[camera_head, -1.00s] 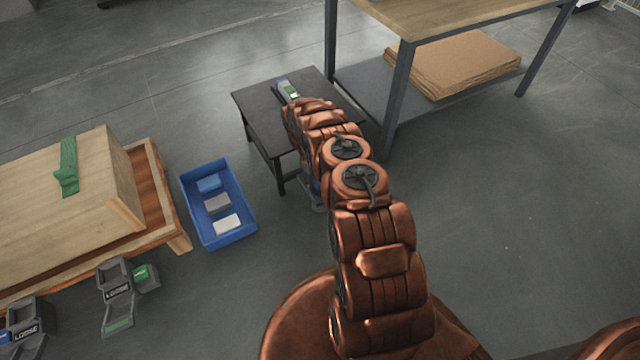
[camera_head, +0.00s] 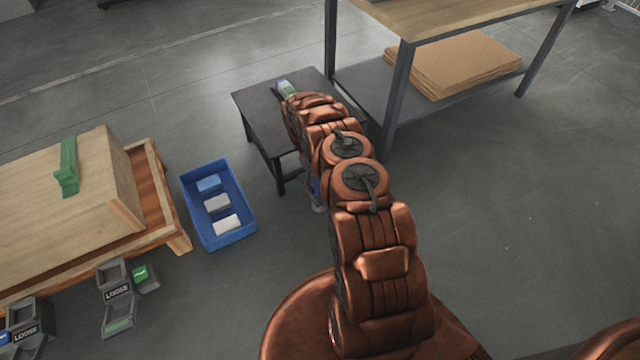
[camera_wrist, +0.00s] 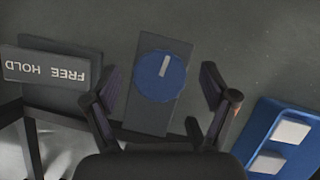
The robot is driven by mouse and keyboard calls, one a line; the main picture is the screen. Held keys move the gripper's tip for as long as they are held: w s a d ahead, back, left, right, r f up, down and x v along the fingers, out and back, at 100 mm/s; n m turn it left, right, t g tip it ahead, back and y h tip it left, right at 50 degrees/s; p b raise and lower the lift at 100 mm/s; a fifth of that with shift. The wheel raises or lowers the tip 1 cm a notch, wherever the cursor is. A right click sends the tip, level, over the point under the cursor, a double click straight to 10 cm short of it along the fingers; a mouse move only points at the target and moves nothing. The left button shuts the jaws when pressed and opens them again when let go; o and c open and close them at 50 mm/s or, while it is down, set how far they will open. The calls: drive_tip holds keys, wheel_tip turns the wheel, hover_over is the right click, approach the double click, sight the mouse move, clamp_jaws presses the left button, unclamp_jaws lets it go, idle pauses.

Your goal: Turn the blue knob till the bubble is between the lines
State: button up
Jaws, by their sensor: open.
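The blue knob (camera_wrist: 160,76) with a white pointer mark sits on a dark grey plate (camera_wrist: 148,119) in the wrist view. The pointer leans slightly right of upright. My gripper (camera_wrist: 160,82) is open, with one finger to the left of the knob and one to the right. Gaps show between the fingers and the knob, and whether I touch it cannot be told. In the head view my arm mostly hides the knob area. A small level with a pale green window (camera_head: 287,88) lies on the black table (camera_head: 262,108); its bubble and lines are too small to read.
A FREE/HOLD plate (camera_wrist: 50,68) appears upside down left of the knob. A blue bin (camera_head: 243,232) with several blocks stands left of my arm. A wooden crate (camera_head: 60,200) on a pallet is farther left. A workbench (camera_head: 460,18) stands behind right. Open floor lies right.

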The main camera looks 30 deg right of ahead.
wheel_tip(320, 180, up, 8)
drive_tip(key=shift+r, duration=0.1)
idle(0.4)
idle(0.4)
